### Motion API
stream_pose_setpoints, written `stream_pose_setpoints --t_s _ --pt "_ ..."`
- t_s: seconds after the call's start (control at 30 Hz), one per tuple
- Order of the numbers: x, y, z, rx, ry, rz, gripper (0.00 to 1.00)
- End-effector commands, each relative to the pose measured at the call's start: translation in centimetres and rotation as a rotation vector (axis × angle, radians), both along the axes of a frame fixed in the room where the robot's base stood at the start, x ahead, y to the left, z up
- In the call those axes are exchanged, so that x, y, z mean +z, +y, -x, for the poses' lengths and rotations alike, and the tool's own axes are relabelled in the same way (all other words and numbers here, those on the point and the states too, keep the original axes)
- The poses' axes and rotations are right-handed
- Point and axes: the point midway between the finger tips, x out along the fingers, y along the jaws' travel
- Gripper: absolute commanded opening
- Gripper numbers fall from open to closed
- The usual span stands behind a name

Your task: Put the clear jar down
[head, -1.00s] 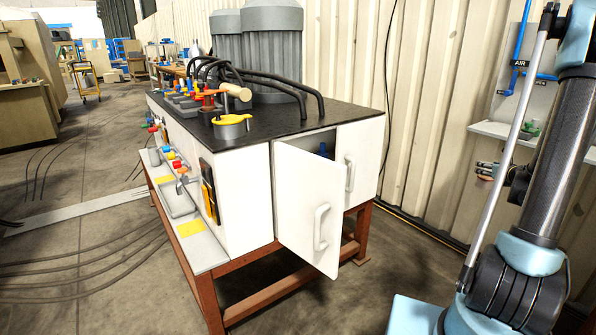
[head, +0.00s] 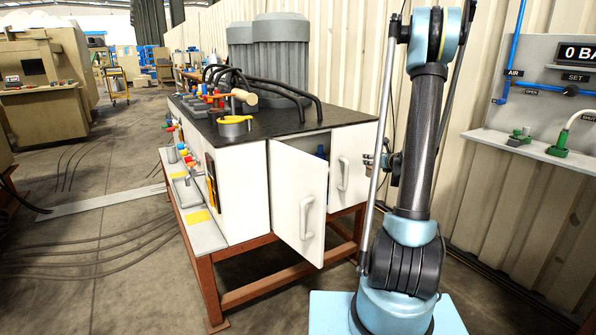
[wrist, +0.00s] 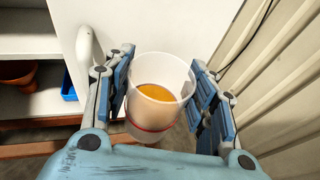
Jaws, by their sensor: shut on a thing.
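The clear jar (wrist: 150,113) is between the fingers of my gripper (wrist: 160,88) in the wrist view. It is a see-through round jar with an open top, an orange inside and a red band low on its side. My gripper is shut on it. The jar appears upright, held in the air with floor and a brown frame rail beyond it. In the head view my gripper (head: 376,160) is at the right of the white cabinet, partly behind my arm. I cannot make out the jar there.
The white cabinet (head: 235,195) has a black top (head: 285,121) crowded with hoses and valves. Its door (head: 298,190) stands open. The wrist view shows shelves with a brown pot (wrist: 18,74) and blue bin (wrist: 68,88). A wall ledge (head: 535,146) holds green fittings.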

Motion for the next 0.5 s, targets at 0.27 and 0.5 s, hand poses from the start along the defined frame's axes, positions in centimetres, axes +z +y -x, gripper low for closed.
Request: stream_pose_setpoints --t_s 0.27,0.5 --pt "-0.02 0.14 -0.03 0.001 0.0 0.0 0.17" --pt "0.18 0.93 0.25 0.016 0.0 -0.001 0.17"
